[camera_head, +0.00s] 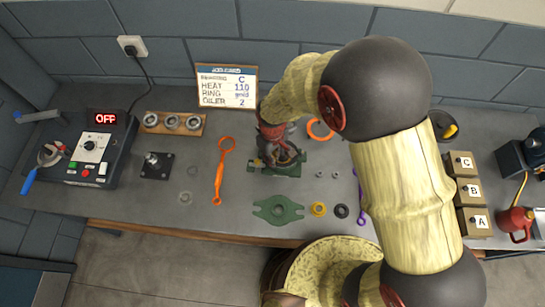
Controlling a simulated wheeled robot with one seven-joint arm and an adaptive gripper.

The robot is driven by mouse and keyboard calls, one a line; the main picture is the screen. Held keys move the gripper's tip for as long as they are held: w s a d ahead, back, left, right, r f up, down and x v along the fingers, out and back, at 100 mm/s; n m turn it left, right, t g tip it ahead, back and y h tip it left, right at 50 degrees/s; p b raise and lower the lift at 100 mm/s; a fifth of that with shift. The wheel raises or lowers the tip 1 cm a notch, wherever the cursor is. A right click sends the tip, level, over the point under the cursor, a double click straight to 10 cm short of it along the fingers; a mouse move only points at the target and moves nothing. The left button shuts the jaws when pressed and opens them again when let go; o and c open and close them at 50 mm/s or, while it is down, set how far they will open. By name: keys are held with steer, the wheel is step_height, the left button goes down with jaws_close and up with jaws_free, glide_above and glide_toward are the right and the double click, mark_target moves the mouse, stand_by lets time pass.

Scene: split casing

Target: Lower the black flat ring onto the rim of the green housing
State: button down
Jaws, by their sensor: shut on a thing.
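The green housing (290,171) stands on the bench near the middle, its flanged base showing and its rim mostly hidden by my gripper. My gripper (277,152) is over the housing, shut on a dark thing that looks like the black flat ring (289,157). Only part of this ring shows, just above or at the housing's top; I cannot tell whether it touches the rim. A separate small black ring (341,211) lies on the bench to the right and in front.
A green flanged plate (278,210) and a yellow ring (319,208) lie in front. An orange wrench (221,170) lies left, an orange ring (320,129) behind right. A control box (92,150) stands far left. Boxes (472,193) marked A, B and C stand right.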

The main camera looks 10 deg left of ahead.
steer(key=shift+f, duration=0.1)
stand_by(0.3)
steer(key=c, duration=1.8)
jaws_free()
step_height(320, 180, up, 11)
steer(key=p, duration=0.6)
steer(key=shift+f+p, duration=0.2)
steer(key=shift+p, duration=0.15)
step_height(320, 180, up, 12)
